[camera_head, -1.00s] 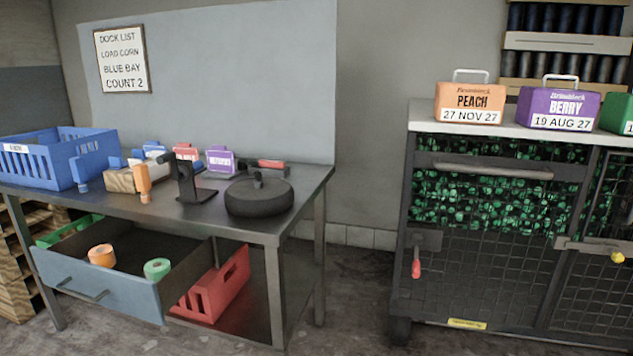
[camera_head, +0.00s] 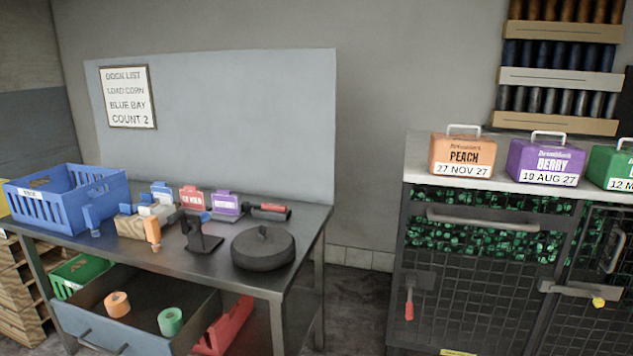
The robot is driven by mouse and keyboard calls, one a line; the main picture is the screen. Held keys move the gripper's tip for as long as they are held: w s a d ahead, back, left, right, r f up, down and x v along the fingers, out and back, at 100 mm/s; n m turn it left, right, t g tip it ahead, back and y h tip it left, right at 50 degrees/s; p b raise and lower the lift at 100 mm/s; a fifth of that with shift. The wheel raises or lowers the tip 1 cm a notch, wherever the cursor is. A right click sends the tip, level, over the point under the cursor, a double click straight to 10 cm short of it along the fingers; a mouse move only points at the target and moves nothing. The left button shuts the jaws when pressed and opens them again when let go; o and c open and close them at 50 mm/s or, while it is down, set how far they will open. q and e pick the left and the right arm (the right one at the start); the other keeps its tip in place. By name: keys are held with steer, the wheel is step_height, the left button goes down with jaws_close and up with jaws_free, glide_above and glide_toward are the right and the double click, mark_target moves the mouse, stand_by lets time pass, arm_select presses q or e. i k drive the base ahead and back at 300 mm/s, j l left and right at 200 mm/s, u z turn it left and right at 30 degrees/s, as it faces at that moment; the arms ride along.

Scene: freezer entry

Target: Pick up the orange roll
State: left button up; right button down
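The orange roll (camera_head: 117,304) lies in the open drawer (camera_head: 118,334) under the metal table, at the lower left of the head view. A green roll (camera_head: 170,321) lies in the same drawer, to its right and apart from it. The drawer is pulled out toward me. Neither of my grippers shows in this view.
The metal table (camera_head: 262,277) holds a blue crate (camera_head: 62,212), a dark round lidded object (camera_head: 263,248), a black stand (camera_head: 205,240) and small tools. A red crate (camera_head: 228,327) and a green crate (camera_head: 78,275) sit below. A caged cabinet (camera_head: 480,290) stands right, beyond bare floor.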

mark_target(117, 303)
steer(key=u, duration=1.3)
